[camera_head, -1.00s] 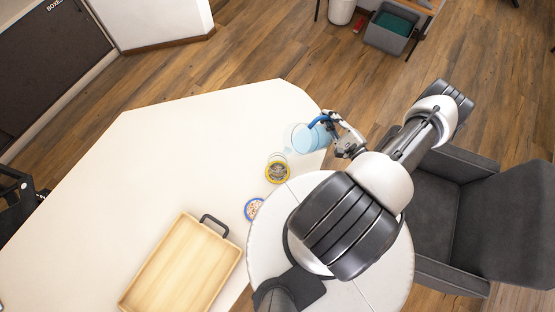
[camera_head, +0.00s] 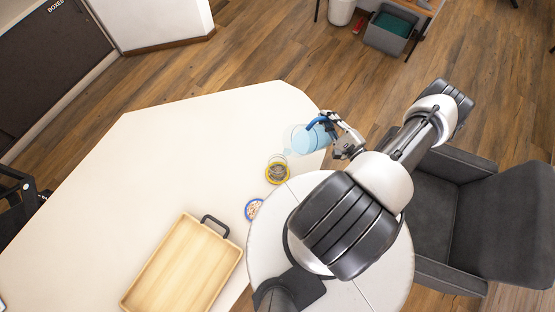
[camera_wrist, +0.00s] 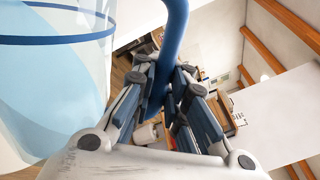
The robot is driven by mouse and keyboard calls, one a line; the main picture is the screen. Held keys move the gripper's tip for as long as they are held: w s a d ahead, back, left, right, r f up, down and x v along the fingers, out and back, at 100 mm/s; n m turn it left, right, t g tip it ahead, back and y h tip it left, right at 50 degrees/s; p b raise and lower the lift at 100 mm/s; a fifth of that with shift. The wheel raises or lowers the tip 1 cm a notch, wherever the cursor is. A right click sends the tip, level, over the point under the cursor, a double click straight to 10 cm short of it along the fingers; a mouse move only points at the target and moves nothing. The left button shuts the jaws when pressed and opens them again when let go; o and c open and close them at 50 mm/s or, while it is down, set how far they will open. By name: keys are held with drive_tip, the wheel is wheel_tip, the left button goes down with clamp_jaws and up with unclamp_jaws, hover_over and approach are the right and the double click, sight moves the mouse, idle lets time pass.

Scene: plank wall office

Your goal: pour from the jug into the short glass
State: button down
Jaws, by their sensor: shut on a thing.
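The jug (camera_head: 304,139) is clear and light blue with a blue handle. It is tilted, its mouth to the left, near the table's right edge. The wrist view shows its blue-banded wall (camera_wrist: 55,75) at the left. My gripper (camera_head: 328,121) is shut on the jug's handle (camera_wrist: 172,50); in the wrist view the fingers (camera_wrist: 165,90) close around it. The short glass (camera_head: 278,168), clear with a yellow ring near its base, stands below and left of the jug. A pale blue patch lies between them; I cannot tell whether it is spout or liquid.
A wooden tray (camera_head: 150,286) with a black handle lies on the white table (camera_head: 130,180). A small blue-rimmed round dish (camera_head: 252,209) sits near the table edge. A grey armchair (camera_head: 455,205) stands at the right. The table's middle and left are clear.

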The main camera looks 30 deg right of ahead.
drive_tip(key=shift+a+r+n+p, duration=0.35)
drive_tip(key=shift+r+n+p, duration=0.1)
drive_tip(key=shift+r+p, duration=0.2)
drive_tip(key=shift+a+r+n+p, duration=0.35)
drive_tip(key=shift+r+n+p, duration=0.15)
drive_tip(key=shift+r, duration=0.25)
idle(5.5)
